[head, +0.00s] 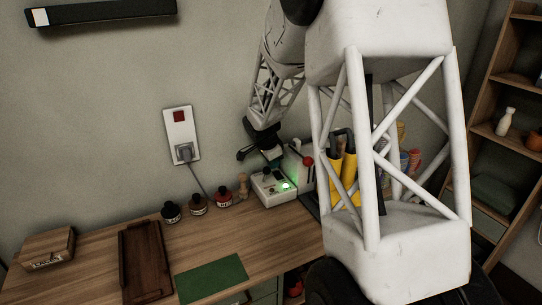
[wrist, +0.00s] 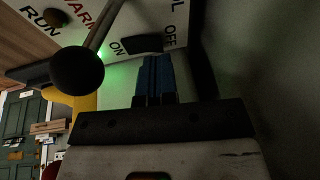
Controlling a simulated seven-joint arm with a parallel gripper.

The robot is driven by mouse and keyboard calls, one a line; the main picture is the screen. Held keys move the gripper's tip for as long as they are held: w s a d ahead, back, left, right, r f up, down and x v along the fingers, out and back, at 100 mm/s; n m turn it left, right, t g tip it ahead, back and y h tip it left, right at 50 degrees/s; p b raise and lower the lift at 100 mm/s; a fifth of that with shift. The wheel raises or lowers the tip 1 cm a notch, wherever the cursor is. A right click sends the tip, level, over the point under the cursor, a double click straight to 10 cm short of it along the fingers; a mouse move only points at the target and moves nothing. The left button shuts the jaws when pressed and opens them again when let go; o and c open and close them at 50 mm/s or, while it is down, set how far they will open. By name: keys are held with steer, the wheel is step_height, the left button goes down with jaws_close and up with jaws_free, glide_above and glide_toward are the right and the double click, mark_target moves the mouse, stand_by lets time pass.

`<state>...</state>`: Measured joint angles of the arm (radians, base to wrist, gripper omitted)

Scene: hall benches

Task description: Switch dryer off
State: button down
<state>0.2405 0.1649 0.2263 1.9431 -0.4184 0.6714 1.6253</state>
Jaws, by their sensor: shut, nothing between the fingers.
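The dryer's control box (head: 270,188) is white and stands at the back of the bench, with a green light glowing on top. In the wrist view its white panel (wrist: 185,12) carries the words RUN, WARM, ON and OFF. A dark switch (wrist: 143,44) sits between ON and OFF, and the green light (wrist: 100,53) is lit beside it. My gripper (head: 272,160) is just above the box. In the wrist view my gripper (wrist: 156,60) has its blue fingers together and empty, their tips close to the switch; I cannot tell whether they touch it.
A rod with a black ball knob (wrist: 77,72) stands near my fingers. Yellow boots (head: 335,175) are right of the box, partly behind my arm. Bottles (head: 198,204) and a wall socket (head: 181,137) with a cord are left. A green mat (head: 212,278) lies in front.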

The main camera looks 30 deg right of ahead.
mark_target(276, 173)
steer(key=shift+x, duration=1.05)
steer(key=shift+w+f, duration=0.1)
steer(key=shift+w+f+g, duration=0.25)
steer(key=shift+f+g, duration=0.1)
steer(key=shift+g, duration=0.25)
steer(key=shift+s+r, duration=0.15)
steer(key=shift+s, duration=0.1)
steer(key=shift+s+r, duration=0.15)
steer(key=shift+s, duration=0.4)
steer(key=shift+r, duration=0.15)
